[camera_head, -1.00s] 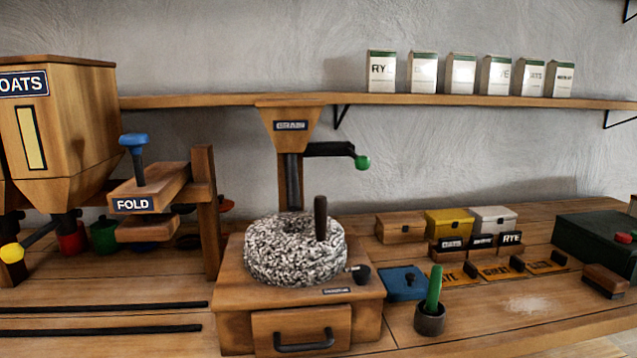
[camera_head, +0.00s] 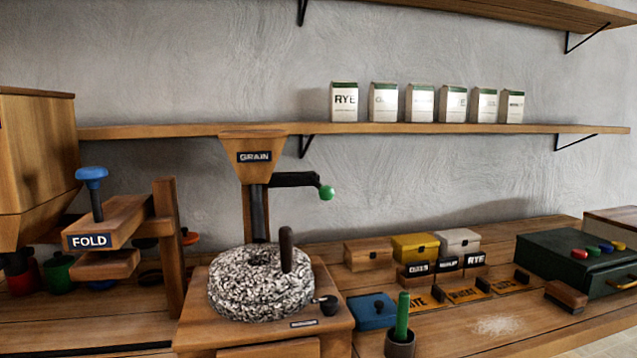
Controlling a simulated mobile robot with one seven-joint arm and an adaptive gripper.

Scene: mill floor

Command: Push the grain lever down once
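The grain lever (camera_head: 295,181) is a black arm with a green ball knob (camera_head: 326,193) at its right end. It sticks out to the right, roughly level, from below the wooden hopper labelled GRAIN (camera_head: 253,157). A dark spout runs down from the hopper to a speckled round millstone (camera_head: 262,284) with an upright dark handle (camera_head: 286,249). My gripper is not in view.
A wooden press labelled FOLD (camera_head: 105,224) stands at the left. A shelf (camera_head: 420,128) with several cartons runs behind. Small boxes, a blue lidded box (camera_head: 371,312), a cup with a green stick (camera_head: 402,316) and a dark green case (camera_head: 580,262) crowd the bench at right.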

